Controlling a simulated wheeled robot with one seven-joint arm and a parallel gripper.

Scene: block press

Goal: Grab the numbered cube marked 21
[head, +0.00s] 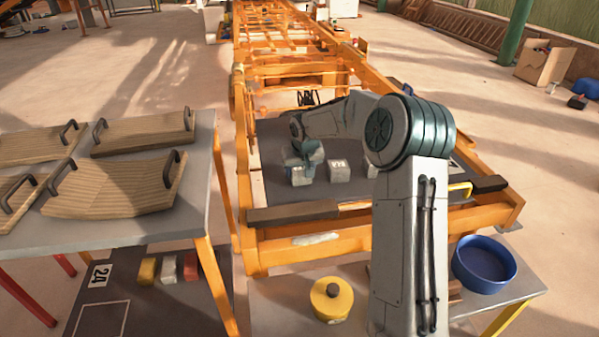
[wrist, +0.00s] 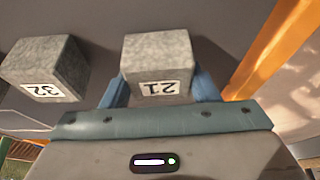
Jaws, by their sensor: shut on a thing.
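The grey stone-like cube marked 21 (wrist: 157,62) sits between the two blue fingers of my gripper (wrist: 160,88) in the wrist view, its white label upside down. My gripper is shut on it, one finger at each side. In the head view my gripper (head: 303,160) is over the dark bed of the orange press, at the left cube (head: 299,175), whose label is too small to read. I cannot tell whether the held cube touches the bed.
A cube marked 32 (wrist: 48,68) stands to the left in the wrist view. In the head view another cube (head: 340,171) is close on the right, with one more partly behind my arm. The orange frame (head: 243,170) borders the dark bed (head: 277,135).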

